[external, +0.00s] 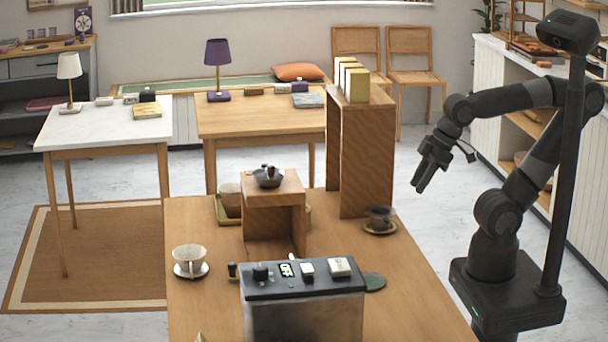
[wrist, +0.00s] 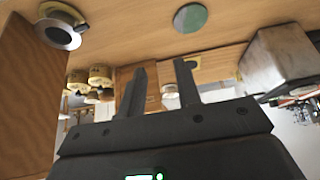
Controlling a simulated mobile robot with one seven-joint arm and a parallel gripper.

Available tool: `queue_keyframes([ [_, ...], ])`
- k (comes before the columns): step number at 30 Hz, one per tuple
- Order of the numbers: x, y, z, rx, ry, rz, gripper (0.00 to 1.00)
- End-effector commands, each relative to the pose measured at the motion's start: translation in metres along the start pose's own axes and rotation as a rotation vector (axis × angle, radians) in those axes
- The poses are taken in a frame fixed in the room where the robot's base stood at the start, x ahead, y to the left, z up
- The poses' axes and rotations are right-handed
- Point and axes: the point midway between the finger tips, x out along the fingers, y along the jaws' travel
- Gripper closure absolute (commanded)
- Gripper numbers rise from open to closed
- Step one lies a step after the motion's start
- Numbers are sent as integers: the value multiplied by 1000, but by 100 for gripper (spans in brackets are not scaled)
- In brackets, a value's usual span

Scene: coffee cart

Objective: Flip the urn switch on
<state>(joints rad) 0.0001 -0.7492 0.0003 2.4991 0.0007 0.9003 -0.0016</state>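The urn (external: 305,312) is a metal box with a dark top panel, at the front of the near wooden table in the external view. Its panel carries a dark knob (external: 260,272), a green-lit display (external: 286,269) and two pale switch-like pieces (external: 307,269) (external: 340,266). I cannot tell which position the switches are in. A metal box that looks like the urn shows at the right of the wrist view (wrist: 282,58). My gripper (external: 418,187) is raised right of the table, apart from the urn. Its fingers (wrist: 160,66) are spread with nothing between them.
A tall wooden stand (external: 362,160) with yellow boxes rises from the table. A dark cup on a saucer (external: 380,220) stands by its foot. A green disc (external: 374,282) lies beside the urn. A white cup (external: 189,260) and small wooden riser (external: 270,215) stand farther left.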

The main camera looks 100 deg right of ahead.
Motion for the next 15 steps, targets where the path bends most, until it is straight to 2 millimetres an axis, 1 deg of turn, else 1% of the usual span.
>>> queue_keyframes([
  [1, 0, -1, -2, -5, -1, -1, 73],
  [5, -2, -7, -15, -43, -12, -12, 84],
  [8, -4, -18, -35, -104, -27, -32, 92],
  [11, -5, -32, -60, -185, -43, -62, 100],
  [15, -3, -56, -95, -302, -62, -117, 100],
])
